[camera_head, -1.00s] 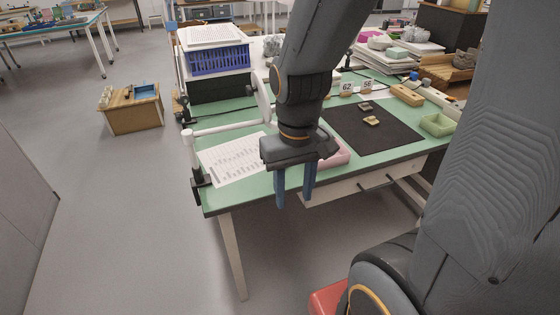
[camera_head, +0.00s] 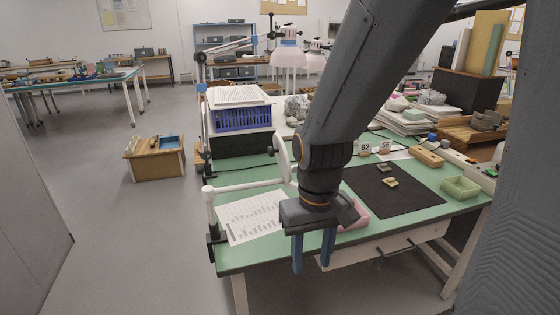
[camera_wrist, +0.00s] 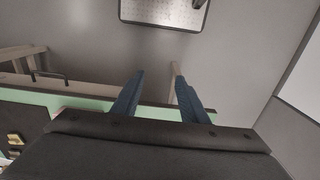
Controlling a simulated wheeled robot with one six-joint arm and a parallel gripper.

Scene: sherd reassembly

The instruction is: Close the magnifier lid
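The magnifier (camera_head: 283,160) is a white, roughly round head on a white jointed arm, clamped to the left front corner of the green table. Its head shows nearly edge-on and is partly hidden behind my arm, so I cannot tell its lid apart or how far it is open. My gripper (camera_head: 313,258) hangs fingers down at the table's front edge, in front of and below the magnifier head, apart from it. Its two blue fingers are spread with nothing between them, as the wrist view (camera_wrist: 158,85) also shows. The magnifier does not show in the wrist view.
A printed sheet (camera_head: 250,215) lies left of my gripper, and a pink tray (camera_head: 355,215) stands partly hidden right of it. A black mat (camera_head: 400,200) holds small sherds. A blue basket (camera_head: 243,118) stands behind the magnifier.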

